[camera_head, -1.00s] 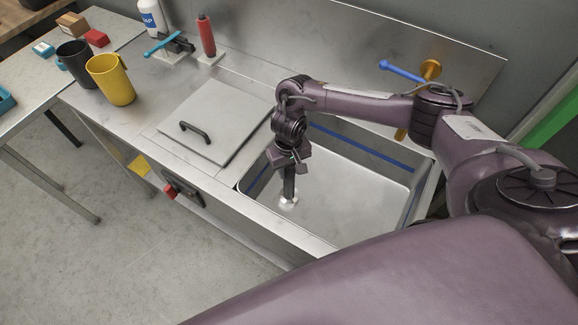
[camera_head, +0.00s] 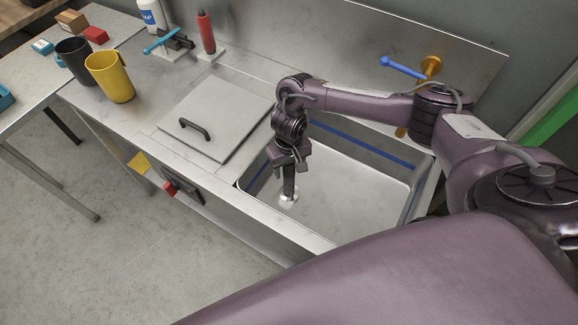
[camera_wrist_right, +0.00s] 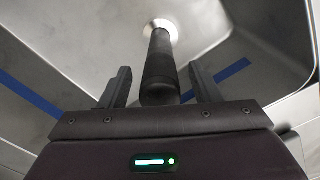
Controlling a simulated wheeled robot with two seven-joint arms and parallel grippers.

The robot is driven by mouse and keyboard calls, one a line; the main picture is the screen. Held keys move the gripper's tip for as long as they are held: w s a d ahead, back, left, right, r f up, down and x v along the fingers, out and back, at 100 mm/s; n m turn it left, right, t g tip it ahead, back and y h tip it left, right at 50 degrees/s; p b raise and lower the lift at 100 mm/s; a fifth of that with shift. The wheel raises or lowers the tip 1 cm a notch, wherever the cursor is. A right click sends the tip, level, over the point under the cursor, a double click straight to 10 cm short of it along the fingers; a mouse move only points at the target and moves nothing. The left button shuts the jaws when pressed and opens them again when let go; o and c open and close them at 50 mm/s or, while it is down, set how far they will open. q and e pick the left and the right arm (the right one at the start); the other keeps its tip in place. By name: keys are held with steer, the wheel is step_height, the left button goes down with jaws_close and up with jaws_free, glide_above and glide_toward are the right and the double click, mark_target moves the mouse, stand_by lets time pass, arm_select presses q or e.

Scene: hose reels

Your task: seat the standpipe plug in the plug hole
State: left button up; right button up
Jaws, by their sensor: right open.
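The standpipe plug (camera_wrist_right: 159,68) is a dark upright cylinder in the sink basin. Its lower end meets the bright ring of the plug hole (camera_wrist_right: 160,27); how deep it sits cannot be told. In the head view the plug (camera_head: 288,187) stands below my right gripper (camera_head: 290,168), with the plug hole's pale ring (camera_head: 288,201) at its foot. In the right wrist view my right gripper (camera_wrist_right: 160,88) is open, one finger on each side of the plug's near end, with gaps showing on both sides. My left gripper is not in view.
The steel basin (camera_head: 345,200) has a blue line along its walls. A flat lid with a handle (camera_head: 217,115) lies left of it. A blue-lever tap (camera_head: 404,68) is behind. Yellow (camera_head: 110,78) and black mugs (camera_head: 76,62) stand at the left, with a red bottle (camera_head: 206,34) further back.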

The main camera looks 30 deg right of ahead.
step_height(320, 180, up, 7)
steer(key=shift+r+p, duration=0.2)
steer(key=shift+p, duration=0.2)
steer(key=shift+f, duration=0.1)
stand_by(0.3)
